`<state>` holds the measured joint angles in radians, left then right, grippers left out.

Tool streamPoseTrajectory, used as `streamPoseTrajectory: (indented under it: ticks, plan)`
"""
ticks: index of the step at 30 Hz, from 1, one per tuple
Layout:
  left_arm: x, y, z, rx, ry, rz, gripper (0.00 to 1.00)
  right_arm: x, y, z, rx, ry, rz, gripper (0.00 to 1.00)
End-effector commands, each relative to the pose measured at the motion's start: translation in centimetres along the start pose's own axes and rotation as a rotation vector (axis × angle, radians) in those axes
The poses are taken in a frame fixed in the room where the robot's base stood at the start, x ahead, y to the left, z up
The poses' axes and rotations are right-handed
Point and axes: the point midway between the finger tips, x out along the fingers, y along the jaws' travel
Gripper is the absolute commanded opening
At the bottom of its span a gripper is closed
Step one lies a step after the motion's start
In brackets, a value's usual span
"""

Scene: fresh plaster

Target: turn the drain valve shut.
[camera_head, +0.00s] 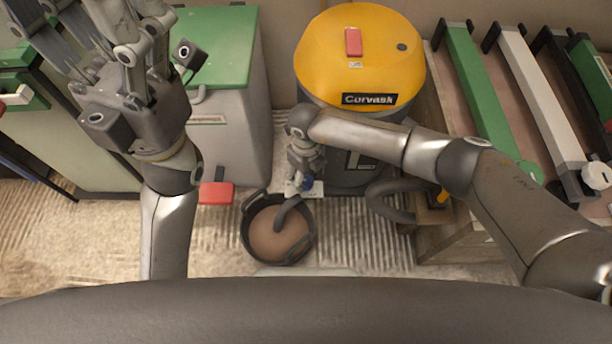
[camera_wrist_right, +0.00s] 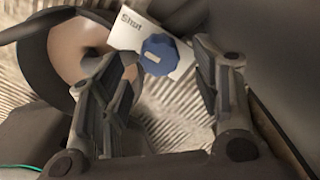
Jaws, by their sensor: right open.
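The drain valve is a blue knob (camera_wrist_right: 158,54) with a small pale mark, on a white plate (camera_wrist_right: 124,34) that reads "Shut" above left of the knob. In the head view the blue knob (camera_head: 308,184) shows low on the front of the yellow-lidded Corvask machine (camera_head: 360,50), partly hidden by my right gripper (camera_head: 302,178). In the right wrist view my right gripper (camera_wrist_right: 166,58) is open, with the knob between its fingertips and a gap on each side. I cannot tell their depth against the knob. My left gripper (camera_head: 100,35) is raised at upper left, fingers spread, empty.
A dark bucket (camera_head: 247,241) of brown liquid stands below the valve, a dark curved spout (camera_head: 290,211) over it. A green-lidded bin (camera_head: 230,130) with a red pedal (camera_head: 216,193) is left. A wooden bench (camera_head: 470,232) with long green and white tools is right.

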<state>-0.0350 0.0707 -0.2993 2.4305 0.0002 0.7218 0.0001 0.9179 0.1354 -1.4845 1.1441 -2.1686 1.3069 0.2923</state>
Motion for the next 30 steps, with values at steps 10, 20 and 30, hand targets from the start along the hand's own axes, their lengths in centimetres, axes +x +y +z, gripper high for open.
streamPoseTrajectory:
  ticks: [10,20,30]
  plan:
    - [-0.1,0.0,0.1,-0.001,-0.003,-0.001,0.61,-6.9,-0.1,0.1,-0.001,-0.003,-0.001,0.58]
    - [-0.1,0.0,0.1,-0.001,-0.003,-0.001,0.61,-9.0,-0.1,0.0,0.001,0.001,0.0,0.58]
    - [-0.1,0.0,0.1,-0.001,-0.004,-0.001,0.61,-9.0,0.0,0.0,0.001,0.0,0.0,0.58]
